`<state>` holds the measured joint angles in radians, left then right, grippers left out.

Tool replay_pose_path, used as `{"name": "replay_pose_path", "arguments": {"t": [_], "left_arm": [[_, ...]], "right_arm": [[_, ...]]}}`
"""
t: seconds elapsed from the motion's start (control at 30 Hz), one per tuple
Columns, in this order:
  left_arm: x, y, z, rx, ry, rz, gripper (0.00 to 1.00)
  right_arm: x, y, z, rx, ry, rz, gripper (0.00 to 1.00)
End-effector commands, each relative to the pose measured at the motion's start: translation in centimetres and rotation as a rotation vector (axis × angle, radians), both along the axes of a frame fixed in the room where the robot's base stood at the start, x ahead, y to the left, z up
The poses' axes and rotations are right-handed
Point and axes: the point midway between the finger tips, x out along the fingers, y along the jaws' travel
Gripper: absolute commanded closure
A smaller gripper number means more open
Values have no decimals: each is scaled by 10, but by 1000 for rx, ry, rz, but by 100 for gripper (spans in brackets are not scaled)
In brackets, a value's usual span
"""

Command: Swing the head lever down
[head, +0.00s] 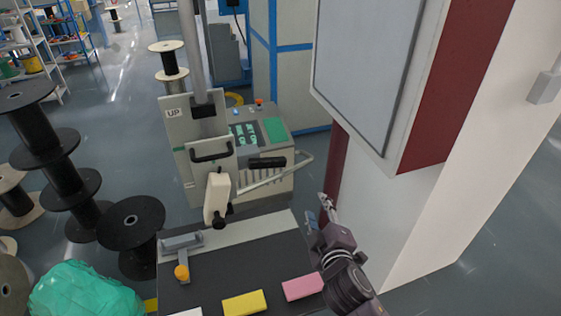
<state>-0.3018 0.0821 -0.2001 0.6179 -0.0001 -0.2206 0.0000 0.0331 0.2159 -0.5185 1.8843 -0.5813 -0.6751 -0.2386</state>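The machine head is a pale plate (180,130) marked "UP" on a grey column, with a black handle (211,150) on its front. A cream lever arm (214,194) with a black knob (219,222) stands below the handle, its knob end down. A thin light-grey bar (278,176) runs beside a black grip (267,162) to the right. I cannot tell which of these is the head lever. My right gripper (319,207) is right of the machine, apart from these parts; its fingers look spread and empty. My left gripper is out of view.
A dark bench top (215,272) in front holds a yellow block (244,303), a pink block (302,287) and a small grey clamp with an orange knob (182,272). Black spools (132,222) stand at left. A large panel (365,70) and white wall (440,220) close the right side.

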Motion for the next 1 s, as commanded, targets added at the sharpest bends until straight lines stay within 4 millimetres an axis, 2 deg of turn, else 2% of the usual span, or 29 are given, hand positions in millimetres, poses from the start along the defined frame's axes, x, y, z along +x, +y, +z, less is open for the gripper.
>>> {"name": "replay_pose_path", "arguments": {"t": [0.03,0.1,0.2,0.27,0.47,0.8,1.0], "left_arm": [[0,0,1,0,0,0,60],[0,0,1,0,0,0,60],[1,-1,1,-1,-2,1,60],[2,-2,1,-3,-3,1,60],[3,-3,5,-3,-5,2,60],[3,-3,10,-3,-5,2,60],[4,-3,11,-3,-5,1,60]], "right_arm": [[17,17,21,-77,-87,66,62],[30,40,42,-167,-184,145,62],[38,62,59,-257,-274,223,62],[41,69,64,-287,-303,248,62],[53,78,68,-305,-323,264,62],[97,92,68,-302,-320,261,62],[112,97,67,-302,-318,262,62]]}}
